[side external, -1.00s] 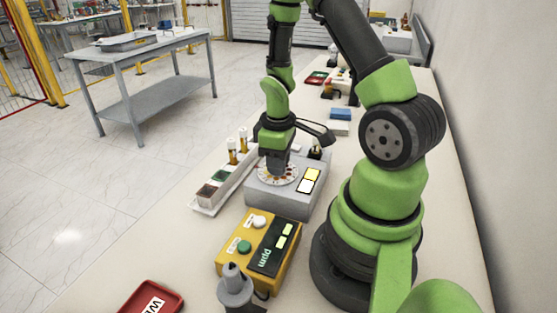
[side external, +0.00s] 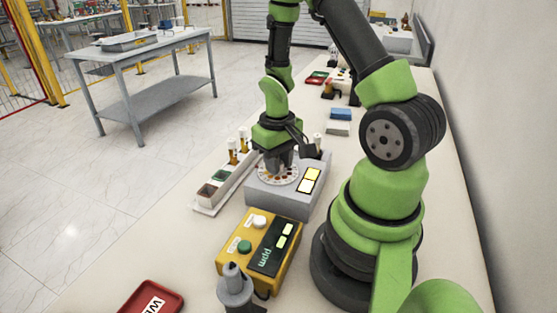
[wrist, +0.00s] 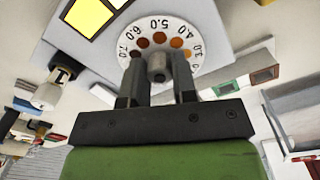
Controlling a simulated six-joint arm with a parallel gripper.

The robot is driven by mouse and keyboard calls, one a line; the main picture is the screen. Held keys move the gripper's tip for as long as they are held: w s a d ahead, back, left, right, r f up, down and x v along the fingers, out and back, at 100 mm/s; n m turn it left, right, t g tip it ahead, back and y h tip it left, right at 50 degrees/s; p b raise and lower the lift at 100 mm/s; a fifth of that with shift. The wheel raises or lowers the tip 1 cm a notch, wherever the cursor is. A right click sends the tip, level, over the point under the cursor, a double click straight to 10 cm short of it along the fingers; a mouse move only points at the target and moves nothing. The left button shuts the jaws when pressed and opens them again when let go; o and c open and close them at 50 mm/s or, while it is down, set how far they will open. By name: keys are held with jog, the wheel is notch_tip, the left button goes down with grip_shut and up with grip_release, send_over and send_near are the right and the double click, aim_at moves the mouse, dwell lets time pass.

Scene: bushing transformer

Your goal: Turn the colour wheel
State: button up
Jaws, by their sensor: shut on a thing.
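The colour wheel (side external: 278,181) is a white disc with brown and orange spots, lying on top of a grey box (side external: 290,204). In the wrist view the colour wheel (wrist: 158,25) shows printed numbers including 5.0 and 6.0, and a grey knob (wrist: 157,68) at its middle. My gripper (side external: 277,167) points down over the wheel. In the wrist view my gripper (wrist: 157,78) has a finger on each side of the knob and is shut on it. The fingers hide part of the wheel.
Two lit panels (side external: 309,180) sit on the box beside the wheel. A white rack (side external: 210,201) with vials stands to the left. A yellow meter (side external: 258,245), a grey post-like piece (side external: 235,290) and a red tray (side external: 150,300) are nearer the camera.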

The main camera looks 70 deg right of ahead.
dwell(0.4)
jog(key=o, duration=0.9)
notch_tip(320, 180, up, 9)
jog(key=shift+w+a+r, duration=0.1)
jog(key=shift+r, duration=0.4)
jog(key=s+a+r+t, duration=0.2)
jog(key=a+r, duration=0.2)
jog(key=a, duration=0.1)
jog(key=s+a+r+t+y, duration=0.1)
jog(key=s+a+r+t, duration=0.1)
jog(key=a+r, duration=0.3)
jog(key=s+a+r+n+t+y, duration=0.1)
jog(key=s+a+r+t, duration=0.1)
jog(key=a+r, duration=0.3)
jog(key=shift+s+r+t, duration=0.15)
jog(key=shift+s+t, duration=0.1)
jog(key=shift+t, duration=0.45)
